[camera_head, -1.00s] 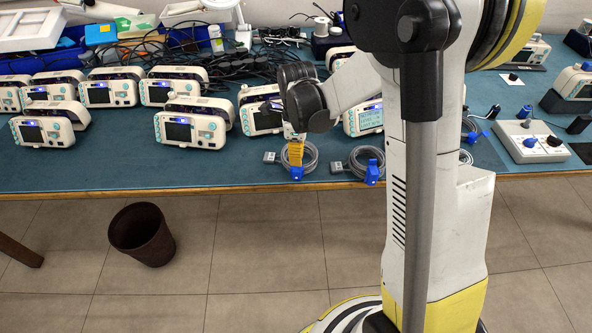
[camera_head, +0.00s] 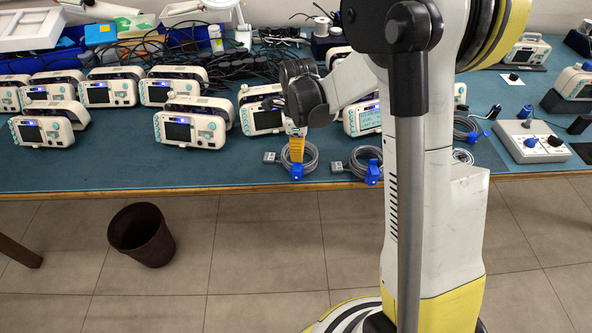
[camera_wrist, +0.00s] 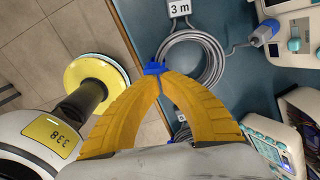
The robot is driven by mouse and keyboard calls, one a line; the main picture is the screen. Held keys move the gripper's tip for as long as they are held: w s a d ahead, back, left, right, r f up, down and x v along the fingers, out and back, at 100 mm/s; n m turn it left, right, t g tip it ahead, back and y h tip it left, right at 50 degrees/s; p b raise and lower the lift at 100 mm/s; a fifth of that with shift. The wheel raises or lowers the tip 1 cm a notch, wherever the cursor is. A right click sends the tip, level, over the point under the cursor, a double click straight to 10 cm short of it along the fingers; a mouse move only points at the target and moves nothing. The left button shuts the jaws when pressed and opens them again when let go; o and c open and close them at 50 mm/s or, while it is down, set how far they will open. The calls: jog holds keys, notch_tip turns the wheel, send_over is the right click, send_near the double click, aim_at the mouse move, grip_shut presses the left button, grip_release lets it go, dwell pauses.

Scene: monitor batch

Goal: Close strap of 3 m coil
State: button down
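The grey 3 m coil (camera_wrist: 212,62) lies on the teal bench top near its front edge, with its label (camera_wrist: 180,9) beside it. It also shows in the head view (camera_head: 311,160). Its blue strap (camera_wrist: 154,68) is at the side of the coil toward the bench edge. My gripper's yellow fingers (camera_wrist: 159,78) curve together with their tips at the strap, and they look shut on it. The tips hide part of the strap, so I cannot tell whether it is fastened. In the head view my gripper (camera_head: 297,151) points down over the coil.
A second coil with a blue strap (camera_head: 373,172) lies to the right, partly behind my arm. Several white monitors (camera_head: 192,128) stand behind and to the left. A grey plug with a blue end (camera_wrist: 264,32) lies close by. A dark bin (camera_head: 142,235) stands on the floor.

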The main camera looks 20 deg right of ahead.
jog(key=shift+w+d+f, duration=0.1)
jog(key=shift+w+f, duration=0.05)
jog(key=shift+w, duration=0.15)
jog(key=shift+w+d+f+b, duration=0.2)
jog(key=shift+w+f+b, duration=0.1)
jog(key=shift+w+b, duration=0.05)
jog(key=shift+f, duration=0.25)
dwell(0.3)
notch_tip(320, 180, up, 6)
jog(key=p, duration=0.4)
jog(key=shift+r, duration=0.1)
dwell(0.4)
